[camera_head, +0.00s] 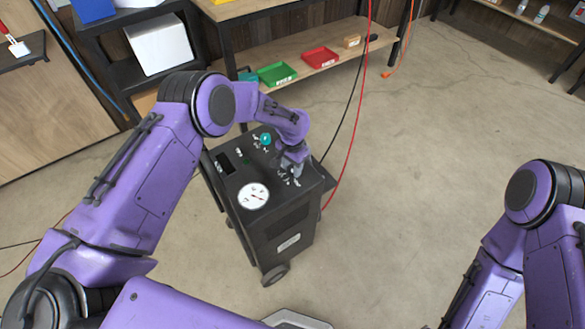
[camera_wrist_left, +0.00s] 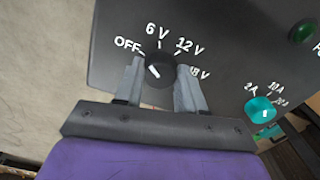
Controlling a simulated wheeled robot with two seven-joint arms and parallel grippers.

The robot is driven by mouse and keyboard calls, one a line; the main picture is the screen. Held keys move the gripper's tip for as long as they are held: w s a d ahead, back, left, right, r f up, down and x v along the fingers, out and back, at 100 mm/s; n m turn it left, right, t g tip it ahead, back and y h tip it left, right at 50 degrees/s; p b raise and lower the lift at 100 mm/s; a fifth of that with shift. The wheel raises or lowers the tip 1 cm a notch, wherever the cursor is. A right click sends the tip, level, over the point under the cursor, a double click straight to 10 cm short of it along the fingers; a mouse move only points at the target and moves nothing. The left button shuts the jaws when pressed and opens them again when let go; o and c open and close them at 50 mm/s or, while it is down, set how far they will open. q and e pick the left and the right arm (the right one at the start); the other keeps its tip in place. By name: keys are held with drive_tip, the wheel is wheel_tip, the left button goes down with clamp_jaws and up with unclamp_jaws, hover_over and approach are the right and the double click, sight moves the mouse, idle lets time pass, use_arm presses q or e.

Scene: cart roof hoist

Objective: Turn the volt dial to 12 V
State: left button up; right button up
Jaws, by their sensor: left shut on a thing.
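The volt dial (camera_wrist_left: 160,71) is a black round knob with a white pointer mark on the dark panel of the charger cart (camera_head: 266,216). In the left wrist view, OFF, 6 V, 12 V and a partly covered 18 V stand around it. The white mark slants up and left, seemingly toward OFF. My left gripper (camera_wrist_left: 160,86) has one finger on each side of the dial and is shut on it. In the head view my left gripper (camera_head: 292,168) is over the cart's top panel and hides the dial. My right arm shows at the right edge, its gripper out of frame.
On the same panel are a teal amp knob (camera_wrist_left: 260,109), a green button (camera_wrist_left: 303,31) and a white round gauge (camera_head: 253,196). A workbench shelf with a green tray (camera_head: 277,74) and a red tray (camera_head: 321,58) stands behind. A red hose hangs behind the cart. Open floor lies right.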

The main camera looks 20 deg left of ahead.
use_arm(q)
drive_tip(key=m+b, duration=0.1)
drive_tip(key=m, duration=0.3)
drive_tip(key=shift+f+m+b, duration=0.1)
drive_tip(key=shift+m+b, duration=0.2)
drive_tip(key=m+b, duration=0.1)
drive_tip(key=m, duration=0.2)
drive_tip(key=shift+m, duration=0.3)
drive_tip(key=m+b, duration=0.1)
drive_tip(key=m, duration=0.3)
drive_tip(key=shift+m, duration=2.1)
drive_tip(key=o, duration=1.1)
drive_tip(key=shift+c, duration=0.2)
